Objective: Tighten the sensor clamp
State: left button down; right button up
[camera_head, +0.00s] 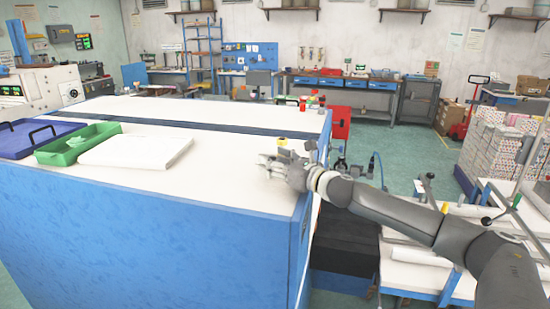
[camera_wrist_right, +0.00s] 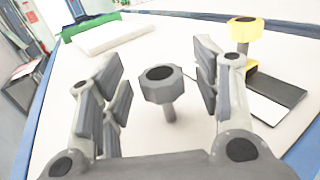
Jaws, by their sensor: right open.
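A grey faceted knob on a short stem (camera_wrist_right: 161,84), which looks like a clamp screw, stands between the fingers of my right gripper (camera_wrist_right: 160,70) in the right wrist view. The fingers are open on both sides of it, with visible gaps. A yellow knob (camera_wrist_right: 244,27) stands to the right, by a flat dark plate (camera_wrist_right: 276,88) on the white top. In the head view my right gripper (camera_head: 271,165) is over the right edge of the white table top, close to the yellow knob (camera_head: 282,142). The grey knob is hard to make out there. My left gripper is out of view.
The large blue-sided table (camera_head: 150,220) has a white top. A green tray (camera_head: 78,143), a white slab (camera_head: 138,151) and a blue case (camera_head: 35,138) lie on its left part. Small red and green parts stand at the far right corner. The middle of the top is clear.

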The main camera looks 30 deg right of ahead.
jog(key=c, duration=1)
jog(key=shift+c, duration=0.2)
